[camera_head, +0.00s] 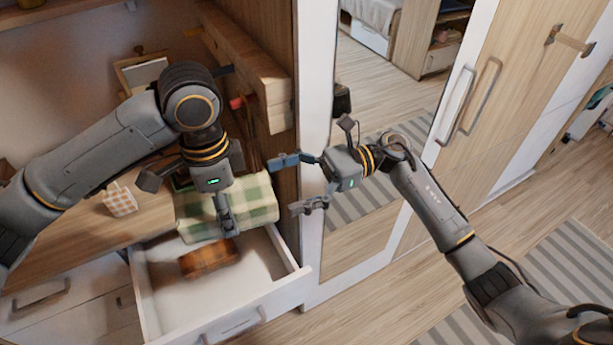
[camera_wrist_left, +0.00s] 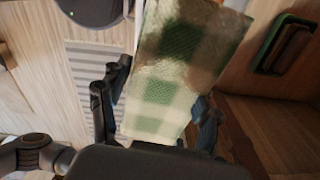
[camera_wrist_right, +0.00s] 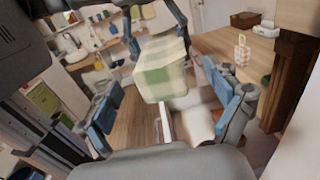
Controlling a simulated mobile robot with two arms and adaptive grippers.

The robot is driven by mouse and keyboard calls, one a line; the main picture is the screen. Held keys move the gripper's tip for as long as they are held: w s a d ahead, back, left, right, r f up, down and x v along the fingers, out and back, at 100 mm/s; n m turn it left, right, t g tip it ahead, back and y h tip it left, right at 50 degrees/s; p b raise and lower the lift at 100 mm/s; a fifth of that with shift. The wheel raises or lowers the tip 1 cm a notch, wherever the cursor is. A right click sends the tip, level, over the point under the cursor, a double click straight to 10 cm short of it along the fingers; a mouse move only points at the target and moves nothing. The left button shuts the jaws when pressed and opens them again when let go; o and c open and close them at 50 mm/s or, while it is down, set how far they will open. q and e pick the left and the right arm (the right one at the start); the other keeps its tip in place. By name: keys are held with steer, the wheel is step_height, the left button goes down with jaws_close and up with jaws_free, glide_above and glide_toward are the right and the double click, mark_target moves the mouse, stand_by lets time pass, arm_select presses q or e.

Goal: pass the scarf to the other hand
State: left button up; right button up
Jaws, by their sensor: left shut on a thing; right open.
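The scarf, a folded green-and-white checked cloth (camera_head: 258,198), hangs in my left gripper (camera_head: 228,222), above the open drawer. One left finger shows across its front in the head view; the other is hidden. In the left wrist view the scarf (camera_wrist_left: 175,70) sits between the left fingers. My right gripper (camera_head: 286,186) is open and empty, just right of the scarf, its fingers pointing towards it. In the right wrist view the scarf (camera_wrist_right: 165,75) lies ahead, between and beyond the open right fingers; they look apart from it.
Below is an open white drawer (camera_head: 293,283) holding an orange-brown plaid cloth (camera_head: 208,258). A small orange checked box (camera_head: 120,199) stands on the wooden top left of the scarf. A white-framed mirror door (camera_head: 318,235) stands close behind my right gripper. Striped rug (camera_head: 565,265) lies at right.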

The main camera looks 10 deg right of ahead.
mark_target(246, 193)
steer(key=a, duration=0.4)
steer(key=s+a, duration=0.1)
steer(key=a, duration=0.2)
steer(key=c, duration=1.2)
arm_select(q)
steer(key=o, duration=1.3)
arm_select(e)
steer(key=shift+c, duration=0.4)
arm_select(q)
steer(key=shift+r, duration=0.1)
